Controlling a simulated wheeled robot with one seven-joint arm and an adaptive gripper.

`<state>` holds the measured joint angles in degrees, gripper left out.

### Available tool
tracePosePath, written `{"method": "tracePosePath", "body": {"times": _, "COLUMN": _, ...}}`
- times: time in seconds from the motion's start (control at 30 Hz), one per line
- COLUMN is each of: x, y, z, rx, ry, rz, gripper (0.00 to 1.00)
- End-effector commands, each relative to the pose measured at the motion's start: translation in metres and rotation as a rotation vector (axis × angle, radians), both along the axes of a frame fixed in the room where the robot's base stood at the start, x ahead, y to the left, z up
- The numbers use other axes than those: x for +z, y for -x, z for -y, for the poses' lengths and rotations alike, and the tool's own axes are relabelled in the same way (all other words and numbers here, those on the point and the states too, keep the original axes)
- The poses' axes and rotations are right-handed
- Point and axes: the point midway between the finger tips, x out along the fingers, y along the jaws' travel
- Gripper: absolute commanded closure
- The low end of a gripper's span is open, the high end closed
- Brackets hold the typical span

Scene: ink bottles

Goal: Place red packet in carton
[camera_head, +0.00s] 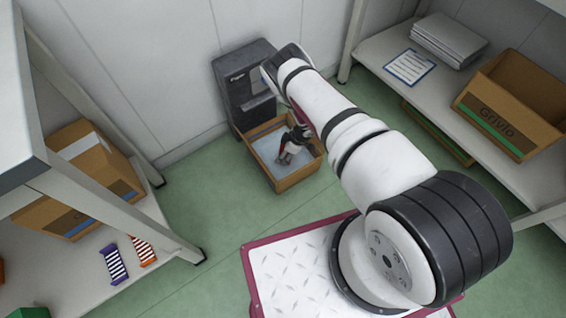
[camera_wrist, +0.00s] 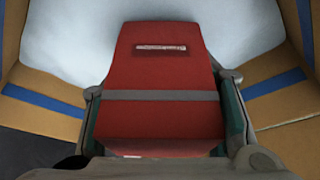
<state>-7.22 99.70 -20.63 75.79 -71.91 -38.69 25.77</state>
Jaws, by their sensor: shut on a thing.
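The red packet (camera_wrist: 158,62) fills the middle of the wrist view, with a grey band across it and a small printed label. My gripper (camera_wrist: 162,112) is shut on it, one finger on each side. In the head view my gripper (camera_head: 285,157) is inside the open carton (camera_head: 299,178), low over its pale bottom. The packet is mostly hidden there. The carton's brown walls with blue stripes show at both sides in the wrist view (camera_wrist: 285,83). I cannot tell whether the packet touches the carton's bottom.
A dark grey bin-like unit (camera_head: 245,88) stands against the wall behind the carton. The left shelf holds a box (camera_head: 92,190), a purple striped packet (camera_head: 114,262) and an orange one (camera_head: 143,251). The right shelf holds a Grivio box (camera_head: 500,118), papers and a clipboard (camera_head: 409,67).

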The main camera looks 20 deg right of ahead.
Motion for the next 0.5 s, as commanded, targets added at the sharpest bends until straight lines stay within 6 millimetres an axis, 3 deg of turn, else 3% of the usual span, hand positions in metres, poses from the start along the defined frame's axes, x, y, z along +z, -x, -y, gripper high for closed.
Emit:
{"method": "tracePosePath", "body": {"times": 0.03, "x": -0.012, "y": 0.0, "z": 0.0, "rx": 0.002, "ry": 0.0, "rz": 0.001, "gripper": 0.78}}
{"method": "tracePosePath", "body": {"times": 0.27, "x": -0.028, "y": 0.0, "z": 0.0, "rx": 0.0, "ry": 0.0, "rz": 0.001, "gripper": 0.78}}
{"method": "tracePosePath", "body": {"times": 0.5, "x": -0.059, "y": 0.001, "z": 0.0, "rx": 0.0, "ry": 0.0, "rz": 0.0, "gripper": 0.78}}
